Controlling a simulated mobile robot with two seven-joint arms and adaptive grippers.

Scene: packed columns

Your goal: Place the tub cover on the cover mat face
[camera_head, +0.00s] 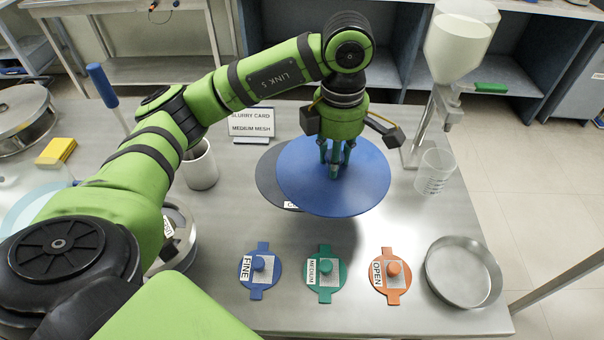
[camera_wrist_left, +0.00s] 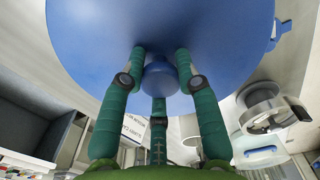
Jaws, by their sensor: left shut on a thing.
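The tub cover is a large blue disc (camera_head: 360,190), roughly level, in the middle of the head view. My left gripper (camera_head: 334,170) points down at its centre. In the left wrist view its green fingers are closed around the blue knob (camera_wrist_left: 160,77) of the cover (camera_wrist_left: 105,30). The cover mat (camera_head: 266,180) is a dark grey disc on the bench. The cover hides most of it; only its left edge and part of a white label show. The cover lies over it, shifted right in the picture. The height between them is hard to tell. My right gripper is out of view.
Blue FINE (camera_head: 260,271), green MEDIUM (camera_head: 325,273) and orange OPEN (camera_head: 390,275) plates lie in front. A metal pan (camera_head: 463,272), clear beaker (camera_head: 435,172) and funnel stand (camera_head: 452,60) are right.

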